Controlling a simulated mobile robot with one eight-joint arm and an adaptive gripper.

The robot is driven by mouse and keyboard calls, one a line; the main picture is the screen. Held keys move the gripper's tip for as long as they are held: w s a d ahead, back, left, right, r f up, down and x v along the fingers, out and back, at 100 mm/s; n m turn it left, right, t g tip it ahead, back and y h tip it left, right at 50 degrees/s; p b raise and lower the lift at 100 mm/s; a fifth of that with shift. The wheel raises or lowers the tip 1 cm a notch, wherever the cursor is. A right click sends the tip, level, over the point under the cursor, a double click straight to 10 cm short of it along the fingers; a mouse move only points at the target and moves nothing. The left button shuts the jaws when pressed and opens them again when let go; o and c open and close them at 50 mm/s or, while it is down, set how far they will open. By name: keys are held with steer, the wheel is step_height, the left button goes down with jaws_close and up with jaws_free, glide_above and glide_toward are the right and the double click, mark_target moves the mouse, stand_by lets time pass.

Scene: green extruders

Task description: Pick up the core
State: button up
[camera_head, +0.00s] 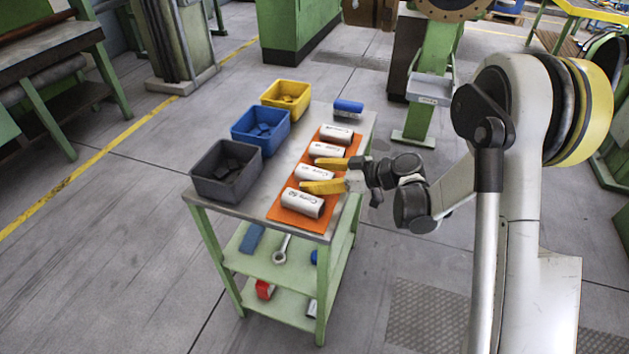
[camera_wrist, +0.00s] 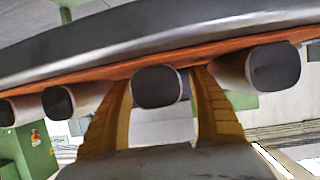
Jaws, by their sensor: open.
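Several white cylindrical cores lie in a row on an orange mat (camera_head: 279,213) on the cart top. The nearest core (camera_head: 302,203) reads "Core 50"; behind it are the third core from the back (camera_head: 312,172), the second core (camera_head: 325,150) and the farthest core (camera_head: 337,134). My gripper (camera_head: 313,175) is open, its yellow fingers on either side of the third core from the back. In the wrist view one core end (camera_wrist: 155,88) shows between the fingers (camera_wrist: 160,105); I cannot tell whether they touch it.
Grey (camera_head: 226,185), blue (camera_head: 261,138) and yellow (camera_head: 287,107) bins stand along the cart's left side. A blue cylinder (camera_head: 348,106) lies at the back. The lower shelf (camera_head: 270,272) holds a wrench (camera_head: 282,250) and other items. Floor around the cart is clear.

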steer(key=shift+c, duration=0.3)
jaws_close()
steer(key=shift+r, duration=0.1)
